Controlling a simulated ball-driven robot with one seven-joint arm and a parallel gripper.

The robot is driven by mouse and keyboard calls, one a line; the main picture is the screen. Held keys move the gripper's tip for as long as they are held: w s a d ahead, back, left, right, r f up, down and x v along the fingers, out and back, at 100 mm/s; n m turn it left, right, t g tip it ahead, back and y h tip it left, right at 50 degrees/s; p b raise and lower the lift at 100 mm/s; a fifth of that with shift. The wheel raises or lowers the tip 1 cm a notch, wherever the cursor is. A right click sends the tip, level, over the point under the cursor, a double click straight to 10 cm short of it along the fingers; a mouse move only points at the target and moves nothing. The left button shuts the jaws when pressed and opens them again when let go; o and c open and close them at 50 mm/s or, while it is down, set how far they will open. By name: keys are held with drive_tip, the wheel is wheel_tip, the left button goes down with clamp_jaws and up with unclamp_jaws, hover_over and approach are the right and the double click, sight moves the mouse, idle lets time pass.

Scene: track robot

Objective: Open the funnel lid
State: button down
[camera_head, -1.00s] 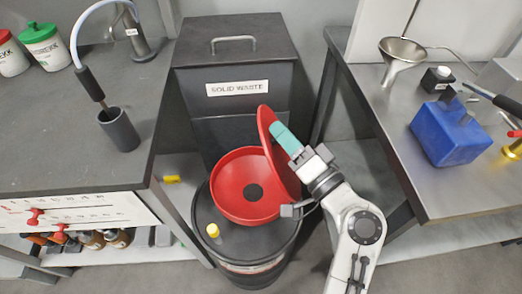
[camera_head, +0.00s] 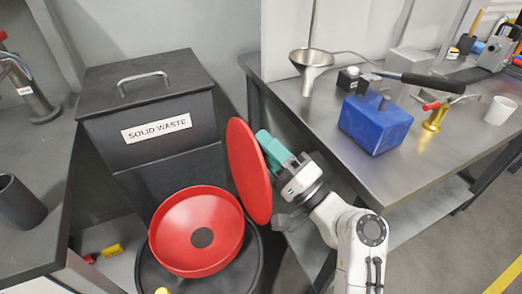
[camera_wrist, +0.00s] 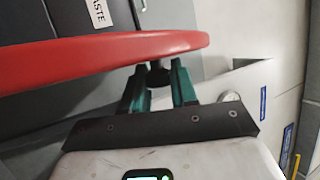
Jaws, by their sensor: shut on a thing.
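The red funnel (camera_head: 170,236) sits on top of a black drum (camera_head: 253,262), with its bowl and dark centre hole in plain view. The round red lid (camera_head: 246,172) stands near upright at the funnel's right side. My gripper (camera_head: 268,146), with teal fingers, is on the far right side of the lid. In the wrist view the lid (camera_wrist: 100,58) crosses the upper left, and the fingers of my gripper (camera_wrist: 160,80) close around a small dark knob (camera_wrist: 159,74) on the lid. The lid's hinge is hidden.
A black solid waste bin (camera_head: 150,105) stands behind the funnel. A steel table (camera_head: 345,165) on the right bears a metal funnel (camera_head: 312,62) and a blue block (camera_head: 375,124). A dark bench with a black cup (camera_head: 18,203) is on the left.

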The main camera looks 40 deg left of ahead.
drive_tip(key=c, duration=0.9)
unclamp_jaws()
drive_tip(key=shift+c, duration=0.2)
drive_tip(key=shift+d, duration=0.1)
drive_tip(key=v, duration=1)
drive_tip(key=shift+d+f, duration=0.2)
drive_tip(key=shift+d, duration=0.1)
